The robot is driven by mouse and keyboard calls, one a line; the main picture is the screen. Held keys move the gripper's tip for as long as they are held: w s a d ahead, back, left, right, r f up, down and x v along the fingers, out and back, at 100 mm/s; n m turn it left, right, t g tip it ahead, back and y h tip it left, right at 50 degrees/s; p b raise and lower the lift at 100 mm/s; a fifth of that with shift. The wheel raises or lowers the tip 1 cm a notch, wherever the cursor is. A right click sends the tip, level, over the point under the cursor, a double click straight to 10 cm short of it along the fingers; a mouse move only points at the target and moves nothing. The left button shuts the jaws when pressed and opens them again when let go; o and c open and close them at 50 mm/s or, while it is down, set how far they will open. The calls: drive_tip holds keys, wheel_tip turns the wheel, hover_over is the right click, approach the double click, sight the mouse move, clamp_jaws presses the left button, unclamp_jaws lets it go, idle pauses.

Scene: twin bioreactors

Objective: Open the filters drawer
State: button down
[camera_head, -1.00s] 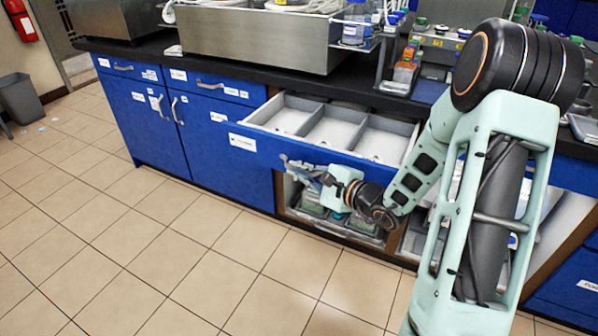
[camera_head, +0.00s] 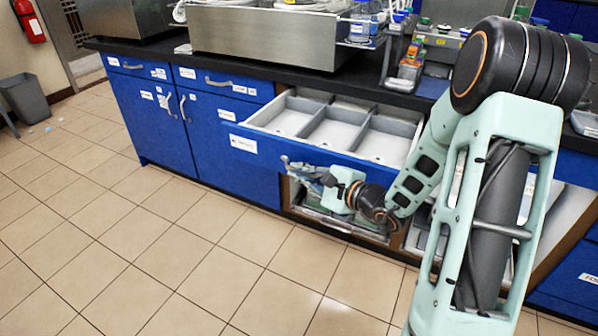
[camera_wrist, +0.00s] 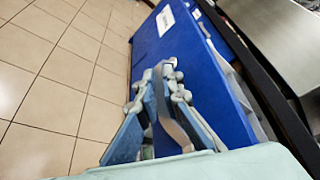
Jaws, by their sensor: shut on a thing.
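The drawer (camera_head: 300,146) with a blue front and a white label stands pulled well out of the counter; the label's text is too small to read. Its inside shows grey-walled, pale compartments that look empty. My gripper (camera_head: 307,170) is at the drawer's front face, low and near the middle, shut on the drawer's handle. In the wrist view, my gripper's fingers (camera_wrist: 163,84) lie on both sides of the grey curved handle (camera_wrist: 172,120), against the blue front (camera_wrist: 213,90). Part of the handle is hidden by the fingers.
Blue cabinets (camera_head: 150,115) with shut doors and drawers stand to the left. An open lower compartment (camera_head: 345,222) with items lies under the drawer. The black countertop (camera_head: 285,77) holds a steel tank (camera_head: 265,35) and bottles. The tiled floor (camera_head: 170,250) in front is clear.

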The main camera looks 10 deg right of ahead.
drive_tip(key=c, duration=2.4)
unclamp_jaws()
drive_tip(key=shift+d, duration=0.1)
drive_tip(key=v, duration=1.2)
drive_tip(key=shift+r, duration=0.1)
